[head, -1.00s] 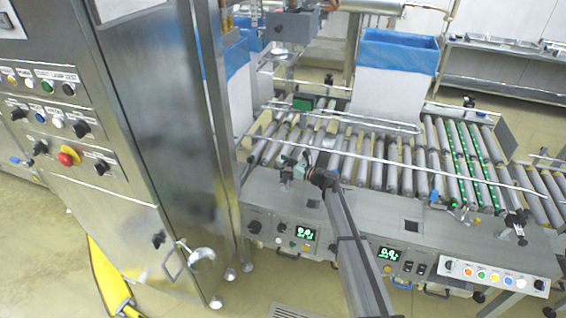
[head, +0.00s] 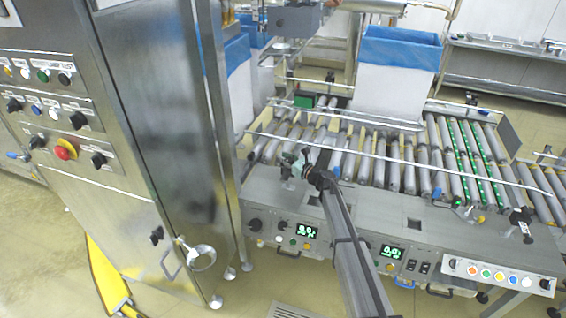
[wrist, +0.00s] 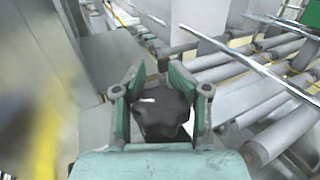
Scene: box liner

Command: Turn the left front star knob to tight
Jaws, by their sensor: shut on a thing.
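The black star knob (wrist: 162,114) sits between the two green fingers of my gripper (wrist: 160,95) in the wrist view. The fingers are shut on it from both sides, and its lobed top faces the camera. In the head view my gripper (head: 296,165) is at the left front of the roller conveyor, by the near guide rail. The knob itself is hidden there by the gripper and arm.
The roller conveyor (head: 405,175) carries a white box with a blue liner (head: 395,80). A long guide rail (head: 400,163) runs beside my gripper. A steel cabinet (head: 165,130) stands at left. Another star knob (head: 521,216) is at the right front.

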